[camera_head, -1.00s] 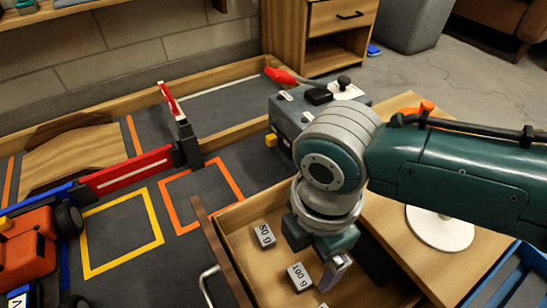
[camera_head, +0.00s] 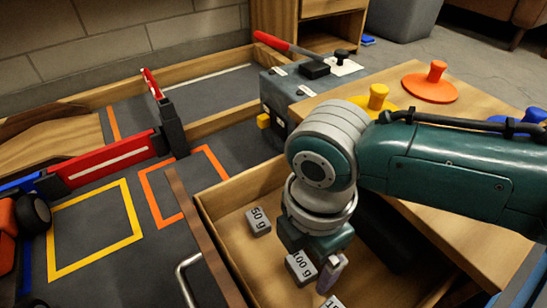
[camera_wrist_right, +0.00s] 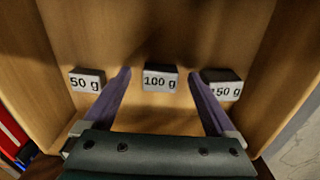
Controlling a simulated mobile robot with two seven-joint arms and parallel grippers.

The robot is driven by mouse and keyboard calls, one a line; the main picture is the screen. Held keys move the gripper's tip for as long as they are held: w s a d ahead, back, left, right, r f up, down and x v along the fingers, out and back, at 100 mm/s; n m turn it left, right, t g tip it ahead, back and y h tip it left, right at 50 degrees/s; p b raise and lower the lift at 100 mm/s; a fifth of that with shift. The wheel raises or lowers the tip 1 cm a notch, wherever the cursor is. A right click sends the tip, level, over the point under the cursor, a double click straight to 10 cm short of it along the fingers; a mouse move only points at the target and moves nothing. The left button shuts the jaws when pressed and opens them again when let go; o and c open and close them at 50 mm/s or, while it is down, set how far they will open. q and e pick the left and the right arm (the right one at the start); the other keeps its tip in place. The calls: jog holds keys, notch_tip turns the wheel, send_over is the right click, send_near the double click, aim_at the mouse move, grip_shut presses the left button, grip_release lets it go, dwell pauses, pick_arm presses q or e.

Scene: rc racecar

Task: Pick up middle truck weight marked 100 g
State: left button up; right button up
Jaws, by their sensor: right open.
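The middle weight marked 100 g (camera_head: 301,267) is a small grey block lying in the open wooden drawer. In the right wrist view the 100 g weight (camera_wrist_right: 160,79) sits between the two purple fingertips, apart from both. My right gripper (camera_wrist_right: 160,74) is open and empty, pointing down into the drawer. In the head view one finger (camera_head: 332,273) shows just right of the weight; the other is mostly hidden by the gripper body. The 50 g weight (camera_wrist_right: 87,80) lies left of the fingers, and the 150 g weight (camera_wrist_right: 223,86) partly behind the right finger. My left gripper is not in view.
The drawer's front panel (camera_head: 208,240) and side walls enclose the weights. The wooden table (camera_head: 400,75) above carries orange, yellow and blue knobbed discs. A grey box with a red lever (camera_head: 285,45) stands behind. A track with yellow and orange squares lies left.

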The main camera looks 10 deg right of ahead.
jog(key=shift+f, duration=0.2)
grip_shut()
dwell(0.6)
